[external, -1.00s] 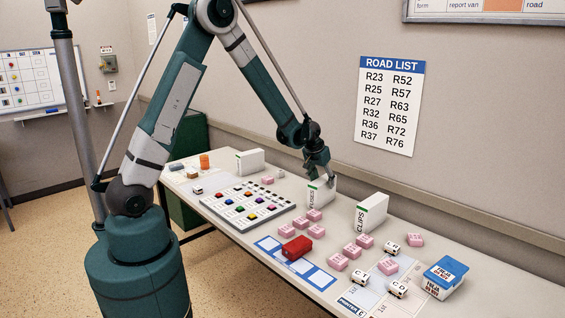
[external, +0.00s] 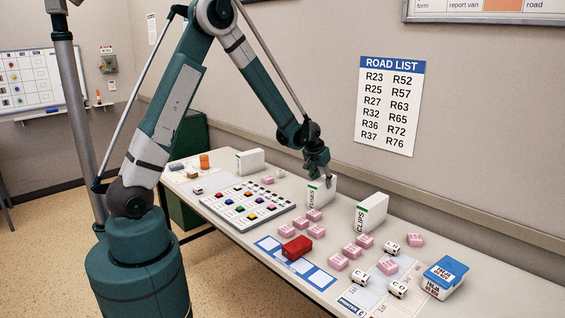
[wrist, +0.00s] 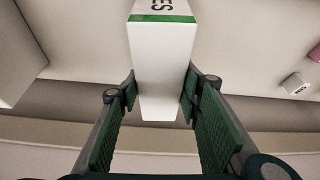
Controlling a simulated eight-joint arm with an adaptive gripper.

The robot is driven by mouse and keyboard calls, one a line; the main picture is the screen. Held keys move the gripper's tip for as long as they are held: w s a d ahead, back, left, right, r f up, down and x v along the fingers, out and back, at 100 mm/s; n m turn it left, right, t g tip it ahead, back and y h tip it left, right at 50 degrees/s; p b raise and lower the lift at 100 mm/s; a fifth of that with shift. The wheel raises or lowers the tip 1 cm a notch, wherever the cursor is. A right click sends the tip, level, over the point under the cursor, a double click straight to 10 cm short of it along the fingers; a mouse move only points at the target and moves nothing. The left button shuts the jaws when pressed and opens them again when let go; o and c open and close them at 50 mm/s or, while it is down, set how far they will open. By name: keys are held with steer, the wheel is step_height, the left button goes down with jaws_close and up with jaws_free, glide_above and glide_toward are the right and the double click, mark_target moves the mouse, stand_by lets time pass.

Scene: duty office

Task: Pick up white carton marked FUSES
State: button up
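The white carton marked FUSES (external: 318,196) stands upright on the table, just left of the carton marked CLIPS. It has a green band near one end. My gripper (external: 322,174) is at the top of the FUSES carton and hides part of it. In the wrist view the carton (wrist: 163,60) lies between my two fingers (wrist: 160,92), one along each side, with the green band and the letters "ES" at the top of the picture. The fingertips are very close to its sides; I cannot tell whether they press on it.
The CLIPS carton (external: 369,212) stands close on the right. Pink blocks (external: 314,215) lie in front, with a red object (external: 297,247) nearer the edge. A tray of coloured buttons (external: 247,205) is to the left. A blue-lidded tub (external: 445,277) is at right. The wall runs behind.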

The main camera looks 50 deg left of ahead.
steer(key=c, duration=0.6)
steer(key=shift+o, duration=0.2)
steer(key=shift+r, duration=0.15)
steer(key=shift+r+p, duration=0.4)
steer(key=shift+p, duration=0.05)
steer(key=shift+r, duration=4.7)
